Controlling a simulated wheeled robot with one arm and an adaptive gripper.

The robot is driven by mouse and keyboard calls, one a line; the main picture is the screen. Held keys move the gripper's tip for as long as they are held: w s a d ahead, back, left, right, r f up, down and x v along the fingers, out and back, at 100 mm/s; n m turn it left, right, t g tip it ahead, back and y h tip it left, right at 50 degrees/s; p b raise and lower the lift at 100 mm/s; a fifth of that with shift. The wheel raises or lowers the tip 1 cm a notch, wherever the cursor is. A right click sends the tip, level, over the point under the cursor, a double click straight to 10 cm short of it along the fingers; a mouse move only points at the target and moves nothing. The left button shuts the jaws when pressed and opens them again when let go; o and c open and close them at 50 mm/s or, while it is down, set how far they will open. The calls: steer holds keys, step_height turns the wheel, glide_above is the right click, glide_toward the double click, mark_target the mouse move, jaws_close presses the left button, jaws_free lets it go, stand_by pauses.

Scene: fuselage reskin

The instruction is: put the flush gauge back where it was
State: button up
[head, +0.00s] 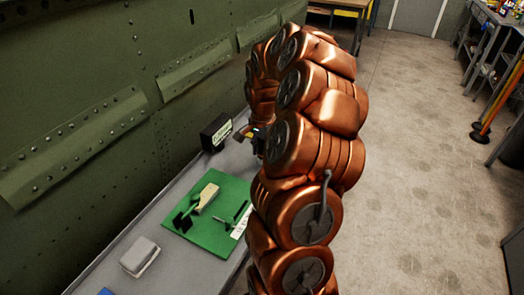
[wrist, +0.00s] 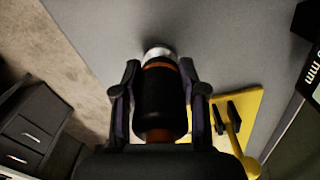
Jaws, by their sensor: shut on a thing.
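My gripper (wrist: 156,85) is shut on a black cylinder with orange bands and a bright silver tip, which looks like the flush gauge (wrist: 158,98). In the wrist view the gauge lies between both fingers, its silver end pointing away from me over the grey bench top (wrist: 215,45). In the head view my gripper (head: 257,138) is mostly hidden by my copper-coloured arm, close to the black box with a white label (head: 213,133). I cannot tell whether the gauge touches the bench.
A green mat (head: 187,230) on the bench holds a cream-handled tool (head: 208,196) and dark tools. A pale box (head: 139,257) stands nearer the front. The riveted green panel (head: 70,110) rises along the bench's left. The wrist view shows a yellow board (wrist: 250,105) and dark drawers (wrist: 32,130).

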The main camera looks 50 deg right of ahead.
steer(key=shift+f, duration=0.2)
steer(key=o, duration=1.1)
steer(key=shift+o, duration=0.2)
steer(key=shift+r, duration=0.15)
step_height(320, 180, up, 12)
steer(key=shift+r+b, duration=0.1)
steer(key=shift+b, duration=0.95)
steer(key=s+a+n, duration=0.3)
steer(key=a+n, duration=0.2)
steer(key=a, duration=0.6)
steer(key=s+a+n, duration=0.2)
steer(key=a+n, duration=0.2)
steer(key=a, duration=0.6)
steer(key=s+a+f+n+g, duration=0.1)
steer(key=s+a+f+n, duration=0.2)
steer(key=s, duration=0.6)
steer(key=s+a+f+n, duration=0.3)
steer(key=s+a+n, duration=0.2)
steer(key=s+a, duration=0.3)
steer(key=shift+s+a+f+n+g, duration=0.2)
steer(key=shift+s+n+g, duration=0.15)
steer(key=shift+s, duration=0.55)
